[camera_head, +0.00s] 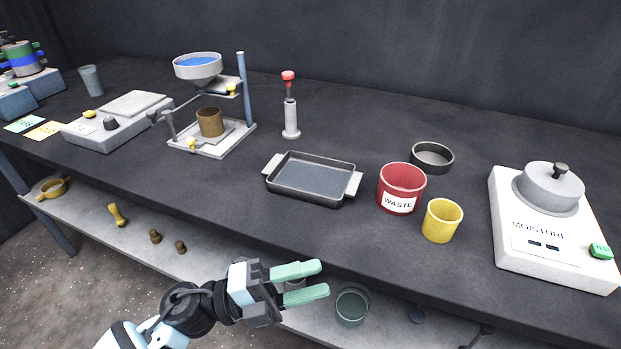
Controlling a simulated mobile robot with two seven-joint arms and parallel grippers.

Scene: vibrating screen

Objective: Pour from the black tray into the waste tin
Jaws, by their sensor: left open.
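The black tray (311,178) is a shallow rectangular pan with a light grey handle at each short end. It stands flat on the dark bench, and its inside shows a blue-grey floor; I cannot tell whether it holds material. The waste tin (401,180) is a red round tin with a white WASTE label, upright just right of the tray and apart from it. My left gripper (321,279) has green fingers, is open and empty, and hangs in front of the bench edge, below and nearer than the tray. My right gripper is out of view.
A yellow cup (441,221) stands close by the waste tin, with a shallow dark dish (431,157) behind. A white moisture analyser (552,228) is at right. A funnel stand (211,110) and a grey scale (118,120) are at left. A lower shelf (130,235) runs below the bench.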

